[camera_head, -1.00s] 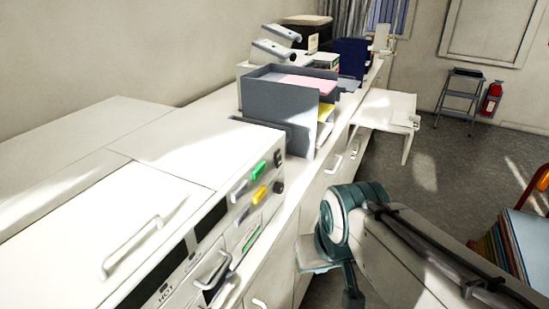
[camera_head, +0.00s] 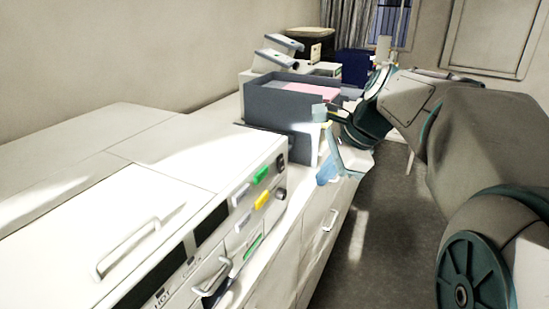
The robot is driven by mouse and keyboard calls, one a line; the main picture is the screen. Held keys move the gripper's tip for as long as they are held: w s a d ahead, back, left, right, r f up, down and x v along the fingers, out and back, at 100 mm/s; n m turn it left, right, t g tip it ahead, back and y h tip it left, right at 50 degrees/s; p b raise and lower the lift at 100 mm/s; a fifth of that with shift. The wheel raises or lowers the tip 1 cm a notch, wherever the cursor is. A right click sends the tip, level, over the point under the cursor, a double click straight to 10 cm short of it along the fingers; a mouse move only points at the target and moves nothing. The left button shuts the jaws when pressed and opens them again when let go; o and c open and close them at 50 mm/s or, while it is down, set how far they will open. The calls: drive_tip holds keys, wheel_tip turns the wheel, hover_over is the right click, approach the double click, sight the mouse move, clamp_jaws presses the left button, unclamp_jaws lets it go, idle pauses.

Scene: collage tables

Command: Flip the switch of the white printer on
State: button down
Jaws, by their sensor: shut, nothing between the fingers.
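A large white machine (camera_head: 150,160) fills the left foreground, with handles and a front panel. Its panel carries a green tab (camera_head: 261,175), a yellow tab (camera_head: 262,199), a small black switch (camera_head: 281,160) and a black knob (camera_head: 280,194). A smaller white device (camera_head: 262,82) with slanted arms stands farther back, partly hidden by a grey tray. I cannot tell for certain which one is the printer. The position of either one's power switch is unclear. My gripper (camera_head: 328,172) is shut and empty, past the far right end of the large machine, beside the grey tray and apart from the panel.
The grey paper tray (camera_head: 275,103) with pink sheets stands on the counter close to my gripper. Cabinet doors with handles (camera_head: 329,220) run below the counter. A dark blue box (camera_head: 353,62) stands behind. The floor (camera_head: 375,235) right of the cabinets is clear.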

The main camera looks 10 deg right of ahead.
sight(281, 163)
drive_tip(key=w+d+r+m+y+b, duration=0.1)
drive_tip(key=w+d+r+m, duration=0.2)
drive_tip(key=w+m, duration=0.3)
drive_tip(key=shift+w+d+r+m+t+y, duration=0.15)
drive_tip(key=shift+w+d+m+t+y, duration=0.25)
drive_tip(key=shift+d+m, duration=0.25)
drive_tip(key=w+a+r+p+x, duration=0.1)
drive_tip(key=a+x, duration=0.1)
drive_tip(key=x, duration=1.1)
drive_tip(key=shift+r+p, duration=0.35)
drive_tip(key=shift+r, duration=0.05)
